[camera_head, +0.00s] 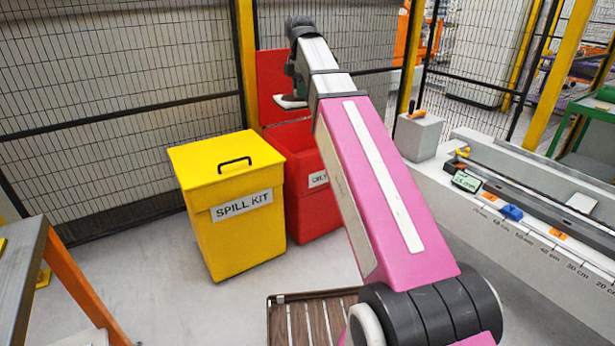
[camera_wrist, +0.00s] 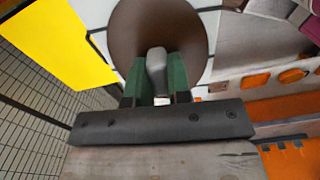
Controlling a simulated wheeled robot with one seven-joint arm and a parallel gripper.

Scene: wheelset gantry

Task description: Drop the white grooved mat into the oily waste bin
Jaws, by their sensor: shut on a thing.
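My gripper (camera_head: 291,94) is at the far end of my raised arm, above the left part of the open red bin (camera_head: 310,202). Its lid stands up at the back; the label is partly hidden by my arm, and the inside is mostly hidden. In the wrist view, the green fingers of my gripper (camera_wrist: 158,82) are shut on a grey knob. Behind the knob are a brown disc and a flat white thing (camera_wrist: 97,18), which I take for the white grooved mat.
A shut yellow spill kit bin (camera_head: 232,245) stands left of the red bin. A mesh fence (camera_head: 110,130) runs behind. A long bench (camera_head: 520,235) with small tools lies at right. A brown slatted thing (camera_head: 310,318) lies on the floor in front. A table edge (camera_head: 28,265) is at left.

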